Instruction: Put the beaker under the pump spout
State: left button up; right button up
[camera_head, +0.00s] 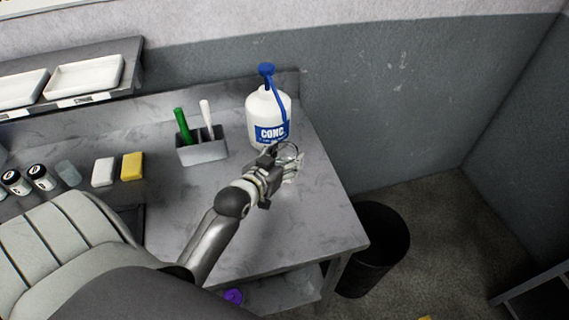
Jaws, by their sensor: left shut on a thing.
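The white pump bottle (262,108) stands upright near the back right of the grey bench, with a blue label. Its blue pump head (267,70) has a blue spout (279,98) slanting down along the bottle's right side. My left gripper (287,167) is in front of the bottle, just below the spout's lower end. It is shut on the beaker (289,149), a clear vessel of which only a thin rim outline shows; the fingers hide most of it. I cannot tell whether the beaker touches the bench. My right gripper is not in view.
A grey holder (203,148) with a green and a white tool stands left of the bottle. A yellow block (132,166), a white block (103,171) and small jars (40,176) lie further left. The bench's right edge is close, with a black bin (375,248) below.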

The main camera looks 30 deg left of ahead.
pick_arm(q)
jog(key=shift+w+a+f, duration=0.35)
jog(key=shift+w+f, duration=0.15)
jog(key=shift+f, duration=0.15)
notch_tip(320, 180, down, 3)
jog(key=shift+r+p, duration=0.2)
jog(key=shift+p, duration=0.3)
jog(key=shift+f, duration=0.15)
jog(key=shift+s+f, duration=0.1)
jog(key=shift+f, duration=0.05)
jog(key=o, duration=1.1)
